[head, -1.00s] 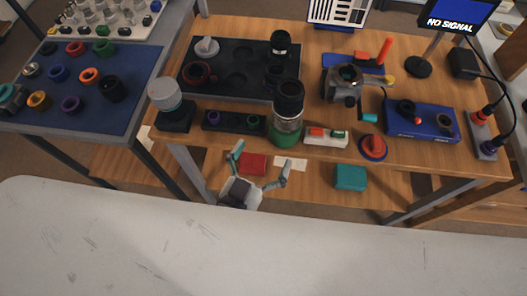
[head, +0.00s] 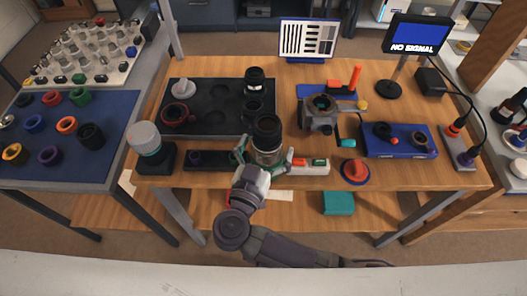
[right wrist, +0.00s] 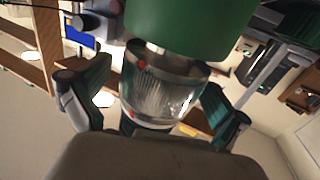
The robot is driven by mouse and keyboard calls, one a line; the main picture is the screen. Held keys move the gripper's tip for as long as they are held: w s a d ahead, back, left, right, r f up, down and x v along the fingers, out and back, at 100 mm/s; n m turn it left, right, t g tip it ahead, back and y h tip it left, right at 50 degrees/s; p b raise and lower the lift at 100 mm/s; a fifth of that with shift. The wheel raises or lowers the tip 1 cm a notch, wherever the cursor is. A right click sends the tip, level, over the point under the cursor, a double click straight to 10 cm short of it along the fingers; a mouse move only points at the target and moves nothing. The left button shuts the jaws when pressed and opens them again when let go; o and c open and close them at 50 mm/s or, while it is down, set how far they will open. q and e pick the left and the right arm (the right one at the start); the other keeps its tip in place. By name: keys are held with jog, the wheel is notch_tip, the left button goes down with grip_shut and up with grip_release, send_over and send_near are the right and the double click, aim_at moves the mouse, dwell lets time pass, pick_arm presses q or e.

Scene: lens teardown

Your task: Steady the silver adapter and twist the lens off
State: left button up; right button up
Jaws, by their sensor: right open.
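The silver adapter (head: 267,155) stands upright near the front edge of the wooden table, with the black lens (head: 267,130) on top of it. My right gripper (head: 265,160) is open, one finger on each side of the adapter. In the right wrist view gaps show between the adapter and both fingers (right wrist: 155,105). The green base is mostly hidden by my gripper in the head view. My left gripper is not in view.
A black tray (head: 205,127) lies behind, and a dark strip (head: 212,160) lies left of the adapter. A grey-topped jar (head: 147,140) stands further left. A white holder (head: 315,168), a red knob (head: 355,170) and a camera body (head: 320,115) are to the right.

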jog(key=c, duration=1.6)
jog(key=o, duration=1.6)
jog(key=v, duration=1.2)
